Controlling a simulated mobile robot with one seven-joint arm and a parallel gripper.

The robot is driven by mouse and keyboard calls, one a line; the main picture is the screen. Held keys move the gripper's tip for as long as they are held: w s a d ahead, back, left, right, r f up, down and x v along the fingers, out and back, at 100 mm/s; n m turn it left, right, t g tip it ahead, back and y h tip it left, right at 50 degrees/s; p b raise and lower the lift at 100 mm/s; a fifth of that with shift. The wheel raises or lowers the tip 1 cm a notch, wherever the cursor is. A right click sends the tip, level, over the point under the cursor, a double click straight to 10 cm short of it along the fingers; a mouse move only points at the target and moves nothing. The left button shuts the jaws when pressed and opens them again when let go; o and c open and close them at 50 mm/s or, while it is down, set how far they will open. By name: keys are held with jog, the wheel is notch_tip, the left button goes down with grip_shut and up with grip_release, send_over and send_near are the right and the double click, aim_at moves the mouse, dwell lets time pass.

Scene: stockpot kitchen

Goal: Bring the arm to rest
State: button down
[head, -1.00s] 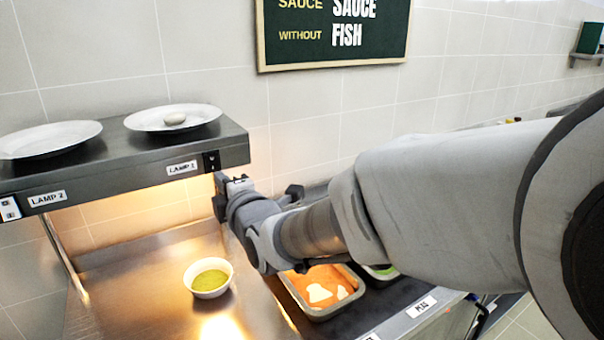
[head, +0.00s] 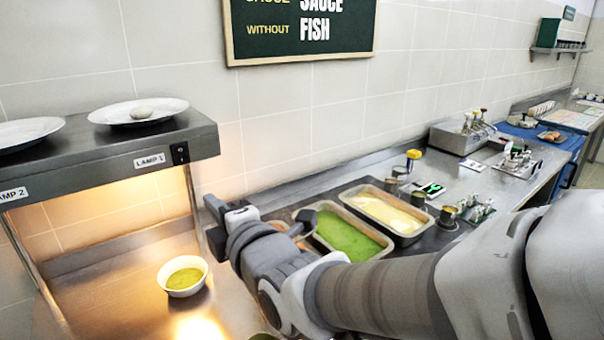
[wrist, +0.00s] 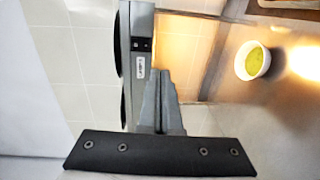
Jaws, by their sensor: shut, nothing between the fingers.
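My arm reaches from the right edge of the head view toward the heat-lamp shelf. My gripper (head: 216,213) is at its end, right of the shelf and beyond the bowl in the picture, held in the air. In the wrist view the fingers (wrist: 160,92) are together with nothing between them. The heat-lamp shelf (head: 100,170) has a LAMP 1 switch (head: 180,153) on its front right. It also shows in the wrist view (wrist: 140,70). A white bowl of green sauce (head: 184,276) stands on the lit steel counter under the shelf.
Pans of green (head: 348,238) and cream (head: 388,212) food lie behind my arm. A menu board (head: 300,30) hangs on the wall. Steel counter runs far right.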

jog(key=d+f+m+g+h, duration=0.15)
jog(key=d+m+h, duration=0.25)
jog(key=d+m, duration=0.4)
jog(key=d+f+m+g+h, duration=0.1)
jog(key=d+f+m+h, duration=0.3)
jog(key=d, duration=0.6)
jog(key=s+d+m+g+h, duration=0.1)
jog(key=s+d+m+g, duration=0.1)
jog(key=s+d+m, duration=0.4)
jog(key=s+d+f+m+g+h+p, duration=0.1)
jog(key=s+d+m+g+h, duration=0.1)
jog(key=s+d+m, duration=0.5)
jog(key=shift+s+f+m+g, duration=0.25)
jog(key=shift+s+m+g, duration=0.2)
jog(key=shift+m, duration=0.05)
